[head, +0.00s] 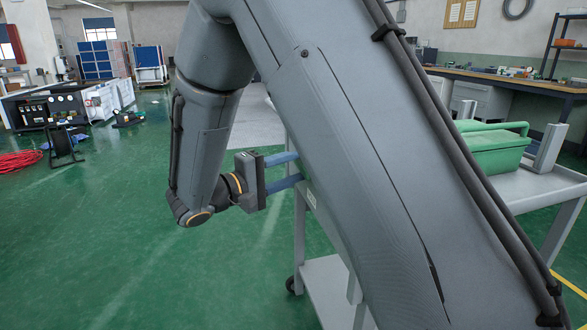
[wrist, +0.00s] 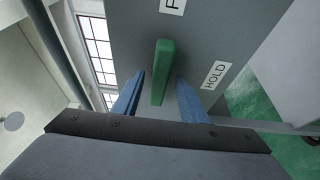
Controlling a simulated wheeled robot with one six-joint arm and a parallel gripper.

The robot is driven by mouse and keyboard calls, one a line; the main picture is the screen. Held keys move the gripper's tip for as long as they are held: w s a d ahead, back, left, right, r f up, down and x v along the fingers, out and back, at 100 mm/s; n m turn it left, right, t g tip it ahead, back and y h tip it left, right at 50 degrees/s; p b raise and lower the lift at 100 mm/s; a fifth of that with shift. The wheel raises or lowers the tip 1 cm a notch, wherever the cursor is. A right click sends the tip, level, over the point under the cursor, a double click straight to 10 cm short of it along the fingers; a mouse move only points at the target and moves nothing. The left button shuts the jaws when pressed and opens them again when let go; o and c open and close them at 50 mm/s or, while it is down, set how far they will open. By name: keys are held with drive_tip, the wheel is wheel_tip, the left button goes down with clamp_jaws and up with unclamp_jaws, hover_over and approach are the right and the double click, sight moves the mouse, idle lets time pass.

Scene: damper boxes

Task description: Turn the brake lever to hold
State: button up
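The brake lever (wrist: 162,72) is a green bar on a grey panel (wrist: 225,28) in the wrist view. It stands nearly upright in the picture, its upper end toward a cut-off label starting with F (wrist: 173,5). A white HOLD label (wrist: 215,75) is to its right. My gripper (wrist: 160,77) is open, its two blue fingers on either side of the lever's lower part, with a gap visible on each side. In the head view my gripper (head: 299,168) points right, its fingertips partly behind my arm. The lever and panel are hidden there.
A grey cart (head: 540,187) stands behind my arm on the right, carrying a green toolbox (head: 495,150). A workbench (head: 510,82) runs along the back right. Red hose (head: 18,160) lies on the floor at left.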

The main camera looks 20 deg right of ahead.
clamp_jaws()
drive_tip(key=shift+r+n+p, duration=0.1)
drive_tip(key=shift+n+p, duration=0.2)
drive_tip(key=shift+p, duration=0.2)
drive_tip(key=n+p, duration=0.1)
drive_tip(key=p, duration=0.1)
drive_tip(key=n+y+p, duration=0.1)
drive_tip(key=p, duration=0.1)
drive_tip(key=shift+r+g, duration=0.3)
drive_tip(key=n+g+p, duration=0.1)
drive_tip(key=n+p, duration=0.2)
drive_tip(key=p, duration=0.2)
drive_tip(key=shift+r+y, duration=0.15)
drive_tip(key=shift+y, duration=0.25)
drive_tip(key=n+g+p, duration=0.1)
drive_tip(key=p, duration=0.1)
drive_tip(key=n+p, duration=0.1)
drive_tip(key=p, duration=0.1)
drive_tip(key=n+g+y+p, duration=0.1)
drive_tip(key=n+p, duration=0.1)
drive_tip(key=shift+w+g, duration=0.25)
drive_tip(key=shift+g, duration=0.05)
drive_tip(key=n+g+p, duration=0.1)
drive_tip(key=n, duration=0.1)
drive_tip(key=n+g+p, duration=0.1)
drive_tip(key=p, duration=0.1)
drive_tip(key=shift+w+n+g, duration=0.3)
drive_tip(key=shift+n, duration=0.1)
